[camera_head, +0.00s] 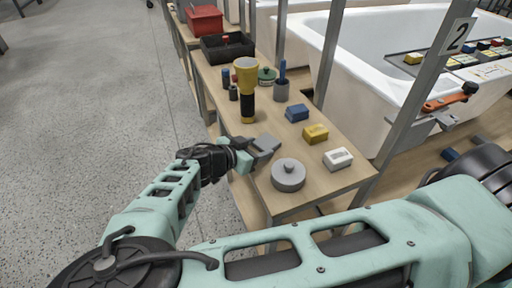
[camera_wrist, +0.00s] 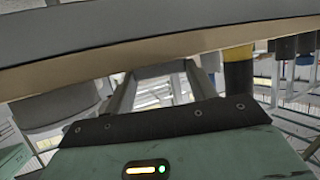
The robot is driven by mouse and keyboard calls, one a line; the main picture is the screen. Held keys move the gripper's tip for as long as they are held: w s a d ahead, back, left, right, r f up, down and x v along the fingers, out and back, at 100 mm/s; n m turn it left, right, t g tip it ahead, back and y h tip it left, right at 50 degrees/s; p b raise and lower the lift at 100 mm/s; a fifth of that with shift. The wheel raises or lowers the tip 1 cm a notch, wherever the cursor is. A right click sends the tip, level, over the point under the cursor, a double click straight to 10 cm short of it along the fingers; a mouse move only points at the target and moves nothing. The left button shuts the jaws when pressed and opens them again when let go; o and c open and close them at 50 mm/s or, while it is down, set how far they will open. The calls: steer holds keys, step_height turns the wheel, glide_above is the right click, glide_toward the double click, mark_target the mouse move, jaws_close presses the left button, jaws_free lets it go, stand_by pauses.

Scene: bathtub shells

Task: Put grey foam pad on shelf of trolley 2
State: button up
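My gripper (camera_head: 252,156) is at the left edge of a wooden-topped trolley (camera_head: 335,182), beside its near end. A small flat grey piece (camera_head: 265,144) shows at the gripper tip, over the trolley top. It may be the grey foam pad, but I cannot tell it surely from the fingers, nor whether they are closed on it. A round grey lidded thing (camera_head: 288,175) stands just right of the gripper. A plate marked 2 (camera_head: 458,37) is on a grey post at the right. In the wrist view, a grey and tan slab edge crosses the top; the fingertips are not clear.
A yellow and black torch (camera_head: 247,90), a blue box (camera_head: 297,113), a yellow box (camera_head: 316,134) and a white box (camera_head: 338,159) stand on the trolley top. A black tray (camera_head: 227,47) and red bin (camera_head: 205,20) are farther back. A white bathtub (camera_head: 350,85) stands right; the left floor is clear.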

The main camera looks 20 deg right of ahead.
steer(key=o, duration=0.4)
steer(key=shift+c, duration=0.2)
steer(key=shift+r, duration=0.2)
steer(key=v, duration=1.2)
steer(key=shift+f, duration=0.15)
